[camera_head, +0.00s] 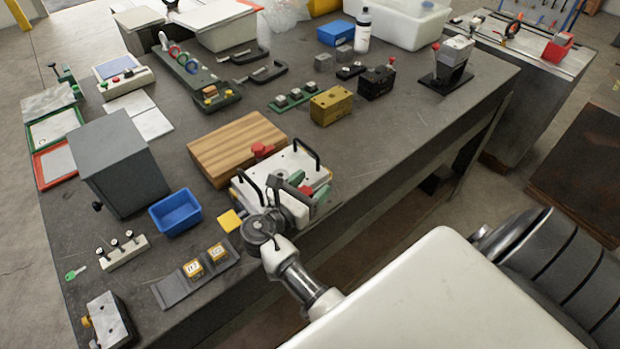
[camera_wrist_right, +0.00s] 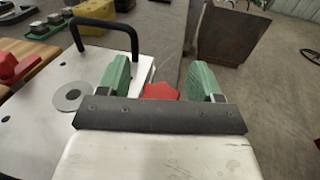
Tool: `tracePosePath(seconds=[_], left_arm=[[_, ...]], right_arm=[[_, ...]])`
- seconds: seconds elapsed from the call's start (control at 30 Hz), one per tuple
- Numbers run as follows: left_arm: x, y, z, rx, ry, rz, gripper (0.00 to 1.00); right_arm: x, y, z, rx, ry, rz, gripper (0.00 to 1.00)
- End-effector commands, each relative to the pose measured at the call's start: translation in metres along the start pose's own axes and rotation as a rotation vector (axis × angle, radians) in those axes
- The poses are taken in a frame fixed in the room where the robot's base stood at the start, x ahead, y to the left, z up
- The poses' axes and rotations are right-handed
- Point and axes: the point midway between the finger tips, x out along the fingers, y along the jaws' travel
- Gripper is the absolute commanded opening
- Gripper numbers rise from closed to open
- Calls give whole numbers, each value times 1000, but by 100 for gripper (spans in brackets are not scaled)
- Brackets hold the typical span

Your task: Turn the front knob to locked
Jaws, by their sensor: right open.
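A white mould plate (camera_head: 245,192) with black handles sits near the table's front edge; it also shows in the wrist view (camera_wrist_right: 35,110). The front knob (camera_head: 306,190) is red and lies at the plate's near right side, partly hidden by my gripper. In the wrist view the red front knob (camera_wrist_right: 160,91) shows between the two green fingertips. My right gripper (camera_head: 310,186) is open, its fingers on either side of the knob with gaps visible. The knob's lock marking is hidden. A second red knob (camera_head: 262,150) stands at the plate's back left. My left gripper is not in view.
A wooden board (camera_head: 235,140) lies behind the plate. A blue bin (camera_head: 175,212) and a dark tray with yellow blocks (camera_head: 180,287) are to the left. A black handle (camera_wrist_right: 105,24) rises close to the fingers. The table right of the plate is clear.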

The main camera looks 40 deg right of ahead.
Motion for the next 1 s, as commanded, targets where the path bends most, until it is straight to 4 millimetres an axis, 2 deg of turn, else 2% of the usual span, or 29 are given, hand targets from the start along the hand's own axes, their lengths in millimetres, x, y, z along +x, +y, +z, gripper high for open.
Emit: tracePosePath(seconds=[0.23,0.4,0.8,1.0], left_arm=[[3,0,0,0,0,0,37],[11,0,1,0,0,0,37],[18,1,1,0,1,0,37],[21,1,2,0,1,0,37]], right_arm=[[0,0,9,3,1,0,65],[0,0,41,9,0,-1,65],[14,-74,84,2,-1,-1,65],[19,-102,101,0,0,-1,65]])
